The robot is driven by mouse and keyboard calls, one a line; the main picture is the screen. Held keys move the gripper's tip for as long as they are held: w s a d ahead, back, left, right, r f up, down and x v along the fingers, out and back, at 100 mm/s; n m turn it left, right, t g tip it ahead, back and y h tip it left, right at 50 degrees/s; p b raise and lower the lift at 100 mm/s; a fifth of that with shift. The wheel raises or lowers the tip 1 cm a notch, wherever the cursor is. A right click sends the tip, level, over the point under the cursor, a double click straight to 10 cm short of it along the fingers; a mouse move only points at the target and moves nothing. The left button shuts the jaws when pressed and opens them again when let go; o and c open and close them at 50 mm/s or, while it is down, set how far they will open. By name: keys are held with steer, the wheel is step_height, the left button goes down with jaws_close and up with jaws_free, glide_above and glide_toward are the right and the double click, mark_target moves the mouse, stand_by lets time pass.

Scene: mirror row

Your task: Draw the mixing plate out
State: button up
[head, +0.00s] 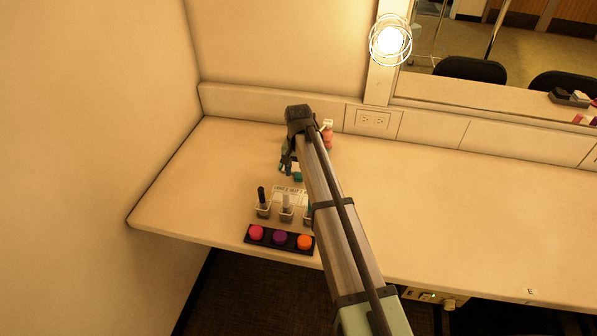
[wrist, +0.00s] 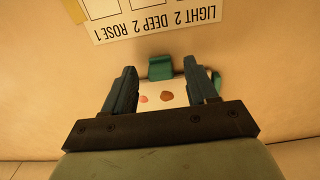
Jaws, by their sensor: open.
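The mixing plate (wrist: 176,95) shows in the wrist view as a pale plate with a pink and a brown dab. A teal tab (wrist: 160,67) stands at its edge nearest the card. My gripper (wrist: 160,72) is open, one finger on each side of the plate and tab, with gaps between. Whether a finger touches the plate I cannot tell. The gripper body hides the plate's other end. In the head view my gripper (head: 288,167) is low over the counter, and the teal tab (head: 297,177) shows just in front of it. My arm hides most of the plate there.
A card (wrist: 155,16) reads LIGHT 2 DEEP 2 ROSE 1. Small cups (head: 286,214) with sticks stand before it, then a black tray (head: 265,238) with pink, purple and orange pots. A pink bottle (head: 327,136) stands behind. The right counter (head: 460,210) is clear.

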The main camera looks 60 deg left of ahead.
step_height(320, 180, up, 13)
stand_by(0.5)
stand_by(0.4)
